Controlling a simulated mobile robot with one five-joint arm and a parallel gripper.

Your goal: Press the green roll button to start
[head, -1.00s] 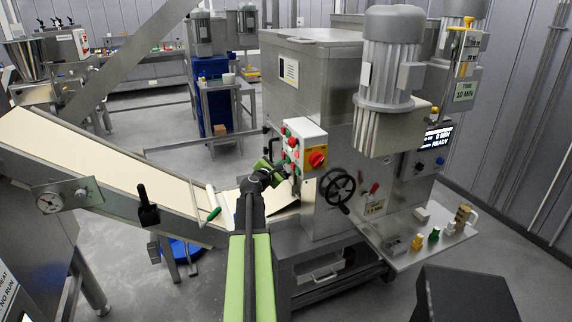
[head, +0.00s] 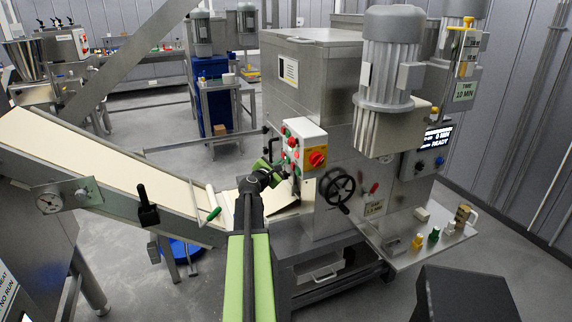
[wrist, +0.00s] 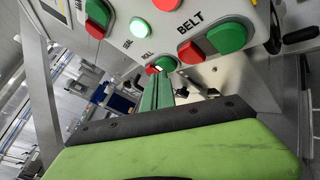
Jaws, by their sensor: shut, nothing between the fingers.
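The control box (head: 304,146) is a white panel with red and green buttons and a red-and-yellow rotary switch on its side. In the wrist view, the green roll button (wrist: 165,63) is small, beside a red one, under a label that seems to read ROLL. My gripper (wrist: 158,76) is shut and empty, its green fingers pointing at this pair of buttons. The fingertips overlap the lower edge of the green button; whether they touch it I cannot tell. In the head view my gripper (head: 279,170) is at the box's lower left, partly hidden by my arm.
In the wrist view, a larger red button (wrist: 191,51) and green button (wrist: 226,37) sit by the BELT label. A lit button (wrist: 139,27) is left of them. A sloping conveyor (head: 95,160) lies to the left, and a black handwheel (head: 337,187) to the right.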

